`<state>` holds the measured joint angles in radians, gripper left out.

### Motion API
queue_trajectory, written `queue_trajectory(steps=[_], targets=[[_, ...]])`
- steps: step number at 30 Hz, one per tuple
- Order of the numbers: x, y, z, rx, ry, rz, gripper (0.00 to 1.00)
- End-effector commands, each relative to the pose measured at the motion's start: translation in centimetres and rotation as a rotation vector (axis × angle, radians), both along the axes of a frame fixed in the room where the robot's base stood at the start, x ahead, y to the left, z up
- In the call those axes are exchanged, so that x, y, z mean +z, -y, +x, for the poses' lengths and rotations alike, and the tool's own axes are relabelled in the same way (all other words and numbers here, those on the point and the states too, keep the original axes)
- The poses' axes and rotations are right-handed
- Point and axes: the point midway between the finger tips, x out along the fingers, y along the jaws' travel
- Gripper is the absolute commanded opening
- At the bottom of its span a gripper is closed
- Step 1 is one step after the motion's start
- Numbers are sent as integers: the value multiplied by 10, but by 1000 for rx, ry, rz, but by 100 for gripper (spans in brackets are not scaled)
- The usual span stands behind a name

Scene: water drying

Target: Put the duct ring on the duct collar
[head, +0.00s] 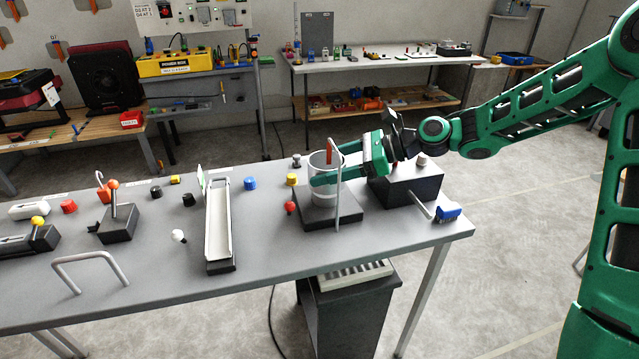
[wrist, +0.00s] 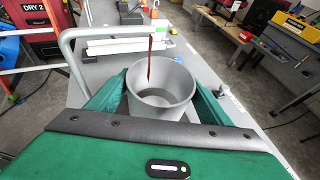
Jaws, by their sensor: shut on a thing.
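A grey round duct ring (head: 322,160) is between the green fingers of my gripper (head: 325,178) in the head view. In the wrist view the fingers (wrist: 158,98) lie on either side of the grey ring (wrist: 160,112), and I look down into its open top. The ring appears upright above a dark square base (head: 315,222) near the table's right end. The collar is hard to tell apart from the ring; a darker round edge shows inside it. Whether the ring rests on the collar or is just above it I cannot tell.
A thin red-brown upright piece (wrist: 151,55) shows at the ring's far side. A grey bent bar (head: 338,195) stands close by the ring. A dark block (head: 405,187) stands to the right, and a white channel (head: 219,220) to the left. Several small coloured knobs lie around.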

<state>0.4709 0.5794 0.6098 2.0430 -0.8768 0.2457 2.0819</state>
Motion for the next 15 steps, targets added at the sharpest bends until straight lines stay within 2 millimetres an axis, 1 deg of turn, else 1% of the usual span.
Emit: queue_trajectory(steps=[1,8,12,15], targets=[[-4,0,0,1,-1,1,50],[-18,4,0,-3,-1,1,50],[-37,7,1,-7,-2,1,50],[-45,8,1,-9,-1,1,50]])
